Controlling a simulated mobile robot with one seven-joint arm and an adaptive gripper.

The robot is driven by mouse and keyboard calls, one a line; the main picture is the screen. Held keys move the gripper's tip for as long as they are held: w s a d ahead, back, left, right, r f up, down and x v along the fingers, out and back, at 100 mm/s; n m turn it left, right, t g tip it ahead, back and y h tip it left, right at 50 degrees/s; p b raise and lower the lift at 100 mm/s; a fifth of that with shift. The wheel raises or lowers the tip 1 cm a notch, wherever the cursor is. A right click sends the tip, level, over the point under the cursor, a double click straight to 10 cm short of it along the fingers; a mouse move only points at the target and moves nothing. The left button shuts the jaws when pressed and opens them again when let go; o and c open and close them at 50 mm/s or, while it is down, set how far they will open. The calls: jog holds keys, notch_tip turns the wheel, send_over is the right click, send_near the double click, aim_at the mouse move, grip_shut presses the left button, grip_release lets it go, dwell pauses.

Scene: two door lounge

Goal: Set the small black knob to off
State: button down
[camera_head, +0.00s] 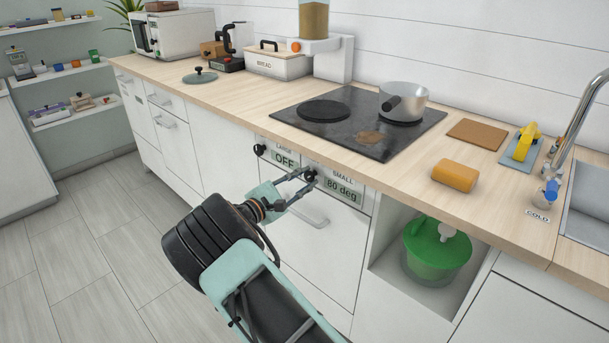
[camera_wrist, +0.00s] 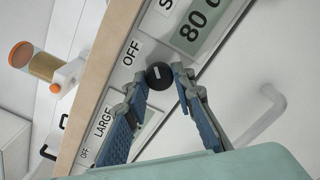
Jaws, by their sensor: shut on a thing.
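The small black knob (camera_head: 311,174) is on the white front panel below the counter. Its display (camera_head: 343,188) is labelled SMALL and reads "80 deg". In the wrist view the knob (camera_wrist: 159,75) is round and black with a pale mark, beside a printed OFF label (camera_wrist: 128,61). My gripper (camera_head: 303,180) reaches it from the front, with one finger on either side, shut on the knob. In the wrist view, my gripper's (camera_wrist: 161,80) fingertips flank it closely. The other knob (camera_head: 259,150), labelled LARGE, has a display (camera_head: 285,160) reading "OFF".
A grey pot (camera_head: 405,97) stands on the right burner of the black cooktop (camera_head: 349,147), near a brown spill (camera_head: 370,137). A drawer handle (camera_head: 308,211) sits just below my gripper. A green bin (camera_head: 435,255) stands in the open niche at right. Floor is clear at left.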

jog(key=n+p, duration=0.2)
jog(key=n, duration=0.2)
jog(key=shift+n, duration=0.3)
jog(key=n+p, duration=0.1)
jog(key=n, duration=0.3)
jog(key=shift+s+d+p, duration=0.1)
jog(key=shift+p, duration=0.3)
jog(key=shift+f+n, duration=0.1)
jog(key=shift+n, duration=0.2)
jog(key=c, duration=1.7)
grip_release()
jog(key=v, duration=1.2)
